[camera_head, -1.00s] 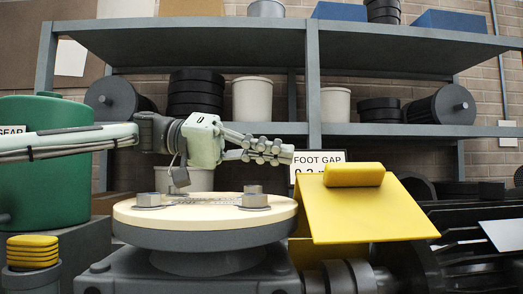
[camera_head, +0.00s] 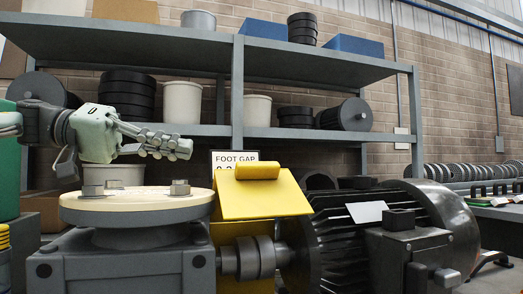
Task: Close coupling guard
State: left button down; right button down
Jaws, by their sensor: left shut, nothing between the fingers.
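My left gripper (camera_head: 187,147) is shut and empty. It is up and to the left of the handle, apart from it, above the round cream-topped plate. My right gripper is not in view.
The round plate (camera_head: 135,206) with bolts sits on a grey housing below my left gripper. A dark finned motor (camera_head: 340,236) stands right of the guard. A "FOOT GAP" sign (camera_head: 234,158) stands behind the guard. A grey shelf (camera_head: 150,48) holds tubs and black discs behind.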

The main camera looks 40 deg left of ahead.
aim_at(253, 191)
jog(key=k+l, duration=0.15)
jog(key=l, duration=0.2)
jog(key=k+l, duration=0.15)
jog(key=l, duration=0.15)
jog(key=k+l, duration=0.2)
jog(key=l, duration=0.15)
jog(key=k+l, duration=0.15)
jog(key=l, duration=0.2)
